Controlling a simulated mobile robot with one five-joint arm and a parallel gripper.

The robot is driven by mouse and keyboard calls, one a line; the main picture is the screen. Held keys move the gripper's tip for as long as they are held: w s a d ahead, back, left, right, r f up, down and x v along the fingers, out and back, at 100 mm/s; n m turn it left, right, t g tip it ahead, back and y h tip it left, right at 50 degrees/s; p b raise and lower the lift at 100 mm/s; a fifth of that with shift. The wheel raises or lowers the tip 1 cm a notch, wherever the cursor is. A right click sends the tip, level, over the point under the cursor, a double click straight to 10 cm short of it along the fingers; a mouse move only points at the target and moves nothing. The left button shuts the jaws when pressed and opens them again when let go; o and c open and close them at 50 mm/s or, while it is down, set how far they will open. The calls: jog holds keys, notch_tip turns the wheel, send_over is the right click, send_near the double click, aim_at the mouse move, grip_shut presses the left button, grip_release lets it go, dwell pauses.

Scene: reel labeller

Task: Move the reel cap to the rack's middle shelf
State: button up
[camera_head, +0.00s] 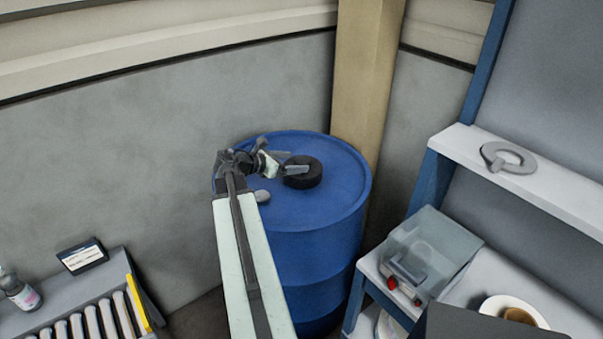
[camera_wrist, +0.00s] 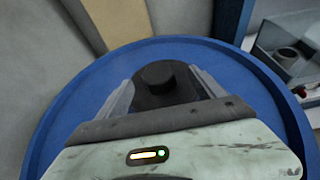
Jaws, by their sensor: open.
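The reel cap (camera_head: 303,175) is a black, round, thick disc with a raised knob, lying on top of the blue drum (camera_head: 335,235). In the wrist view the cap (camera_wrist: 160,92) sits between the two fingers of my gripper (camera_wrist: 162,84). In the head view my gripper (camera_head: 290,165) is at the cap's left side, over the drum top. The fingers are open, one on each side of the cap; I cannot tell whether they touch it. The rack (camera_head: 480,55) stands at the right, with blue posts and pale shelves; which shelf is the middle one is unclear.
A roller conveyor (camera_head: 85,325) is at the lower left. A tan post (camera_head: 362,80) rises behind the drum.

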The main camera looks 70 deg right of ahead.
aim_at(300, 161)
jog(key=b+x, duration=0.2)
jog(key=x, duration=0.3)
jog(key=shift+w+d, duration=0.15)
jog(key=shift+w, duration=0.05)
jog(key=shift+r, duration=0.1)
grip_shut()
notch_tip(300, 161, up, 10)
jog(key=p, duration=1)
jog(key=shift+r+p, duration=0.25)
jog(key=shift+p, duration=0.1)
